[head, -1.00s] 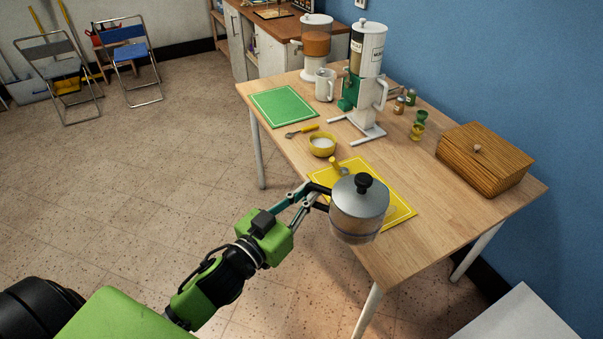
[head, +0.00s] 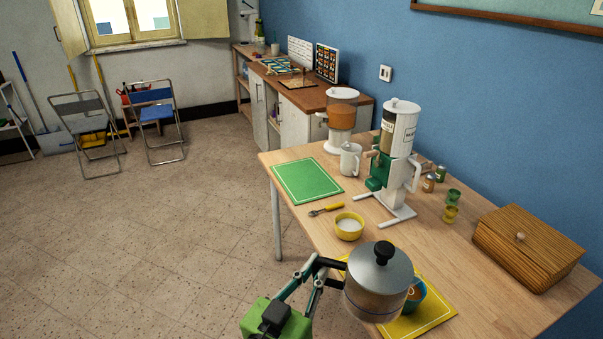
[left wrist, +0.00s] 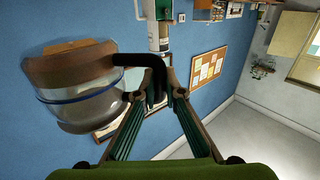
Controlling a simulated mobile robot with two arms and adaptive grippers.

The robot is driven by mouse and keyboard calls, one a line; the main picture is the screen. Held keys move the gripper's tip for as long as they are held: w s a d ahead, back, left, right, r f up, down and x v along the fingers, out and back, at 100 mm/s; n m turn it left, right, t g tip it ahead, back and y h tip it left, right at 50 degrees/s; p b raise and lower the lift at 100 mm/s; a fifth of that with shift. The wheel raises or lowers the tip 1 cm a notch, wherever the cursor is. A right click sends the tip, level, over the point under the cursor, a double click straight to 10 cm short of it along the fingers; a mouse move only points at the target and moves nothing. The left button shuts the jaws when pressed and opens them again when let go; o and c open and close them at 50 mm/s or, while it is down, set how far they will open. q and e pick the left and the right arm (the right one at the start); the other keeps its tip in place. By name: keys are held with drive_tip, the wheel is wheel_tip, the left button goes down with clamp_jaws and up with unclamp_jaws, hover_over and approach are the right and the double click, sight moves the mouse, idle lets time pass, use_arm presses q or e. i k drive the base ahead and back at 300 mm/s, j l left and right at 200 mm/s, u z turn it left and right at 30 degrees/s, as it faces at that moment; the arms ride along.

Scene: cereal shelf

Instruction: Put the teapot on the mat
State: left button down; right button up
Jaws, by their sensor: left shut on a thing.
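The teapot (head: 376,295) has a metal lid with a black knob and a glass lower body. My left gripper (head: 328,266) is shut on its black handle. The teapot hangs upright and hides part of the yellow mat (head: 432,318) on the table; its exact height is hard to tell. A green mat (head: 307,181) lies bare at the table's far left corner. In the left wrist view the teapot (left wrist: 75,92) is left of the gripper (left wrist: 152,88), with its handle between the fingers. My right gripper is not in view.
A blue cup (head: 416,293) on the yellow mat is partly hidden by the teapot. A yellow bowl (head: 349,226), a spoon (head: 326,209), a white mug (head: 350,160), a cereal dispenser (head: 398,150) and a wooden bread box (head: 528,247) stand on the table (head: 455,255).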

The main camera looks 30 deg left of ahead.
sight(300, 176)
drive_tip(key=i+j, duration=0.35)
drive_tip(key=j, duration=0.15)
drive_tip(key=i+j, duration=0.3)
drive_tip(key=j, duration=0.15)
drive_tip(key=i+j, duration=0.35)
drive_tip(key=j, duration=0.15)
drive_tip(key=i+j, duration=0.7)
drive_tip(key=j, duration=0.25)
